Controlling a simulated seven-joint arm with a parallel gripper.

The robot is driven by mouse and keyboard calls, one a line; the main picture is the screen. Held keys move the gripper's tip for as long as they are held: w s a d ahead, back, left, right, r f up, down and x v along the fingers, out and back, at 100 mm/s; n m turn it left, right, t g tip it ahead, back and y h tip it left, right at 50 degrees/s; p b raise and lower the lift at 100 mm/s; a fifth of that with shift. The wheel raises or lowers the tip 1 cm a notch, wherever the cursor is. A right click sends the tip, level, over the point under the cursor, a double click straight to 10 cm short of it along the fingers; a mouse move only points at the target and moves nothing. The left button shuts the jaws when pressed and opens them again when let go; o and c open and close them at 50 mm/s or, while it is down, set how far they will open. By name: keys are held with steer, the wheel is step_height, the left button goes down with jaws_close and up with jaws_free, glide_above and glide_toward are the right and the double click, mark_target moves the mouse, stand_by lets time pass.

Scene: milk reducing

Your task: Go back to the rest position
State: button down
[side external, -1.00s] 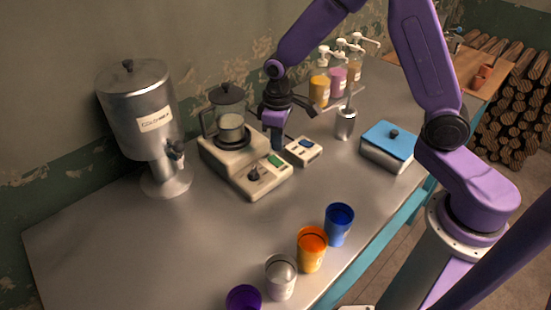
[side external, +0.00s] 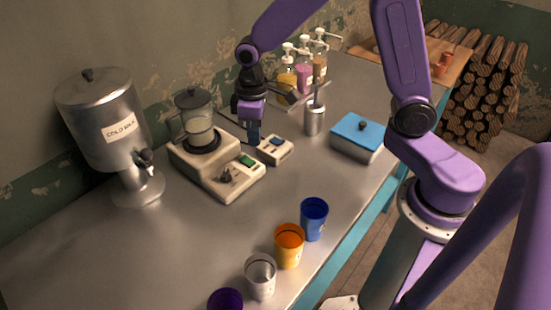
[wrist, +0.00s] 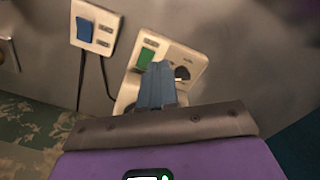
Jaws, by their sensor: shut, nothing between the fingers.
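My gripper (side external: 253,138) is shut and empty. In the side view it points down over the counter, between the cream blender base (side external: 217,170) and a small cream switch box (side external: 275,149). Its closed grey-blue fingers (wrist: 157,78) show in the wrist view in front of the blender base's panel, which has a green button (wrist: 146,58) and a dark knob (wrist: 182,73). The switch box, with a blue switch (wrist: 84,32), lies apart from the fingers there. I cannot tell the exact gap between fingertips and panel. A glass jug (side external: 196,124) stands on the blender base.
A steel cold milk dispenser (side external: 110,120) stands left. Pump bottles (side external: 304,74), a metal cup (side external: 314,120) and a blue-lidded box (side external: 358,138) are to the right. Several cups, including an orange one (side external: 289,246), line the front edge. The middle counter (side external: 180,235) is clear.

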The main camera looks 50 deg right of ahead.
steer(key=s+d+r+n, duration=0.2)
steer(key=s+r+n, duration=0.1)
steer(key=s, duration=0.9)
steer(key=s+d+r+n, duration=0.2)
steer(key=s+r, duration=0.1)
steer(key=s, duration=0.9)
steer(key=shift+s+d+n, duration=0.15)
steer(key=shift+d+n, duration=0.1)
steer(key=shift+n, duration=0.15)
